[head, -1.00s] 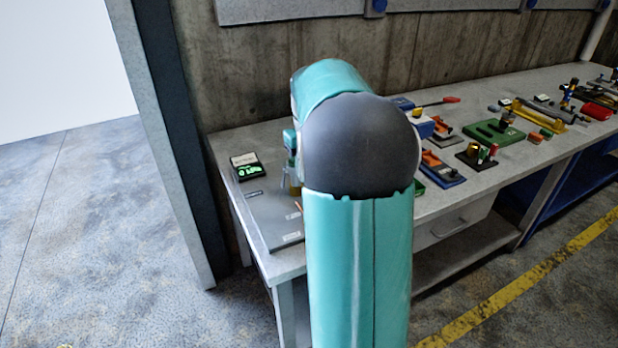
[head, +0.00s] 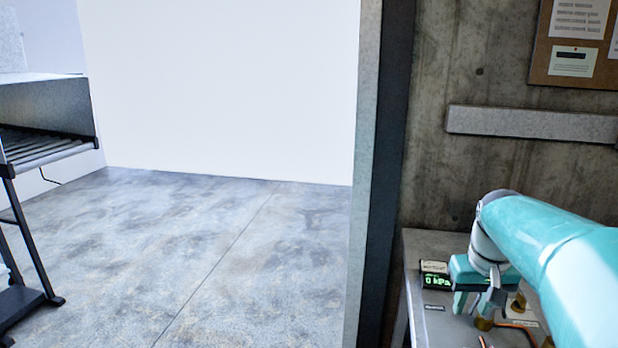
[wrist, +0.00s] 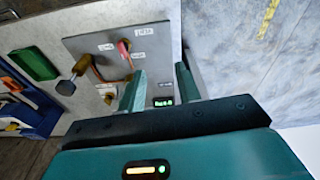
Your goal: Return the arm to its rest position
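My teal arm (head: 560,250) reaches in from the right edge of the head view and bends down over the workbench. My gripper (head: 478,303) hangs over the end of the bench, beside a small black display with green digits (head: 437,281). In the wrist view my gripper (wrist: 160,82) has its two fingers apart, with nothing between them. The grey panel (wrist: 88,45) lies beyond the fingers, and the display (wrist: 163,101) shows in the gap. I cannot tell the exact height of the fingertips above the bench.
Brass fittings (head: 519,302) stand close to my gripper. A dark post (head: 385,170) stands left of the bench. Open floor (head: 200,240) lies left, with a roller stand (head: 45,148) at far left.

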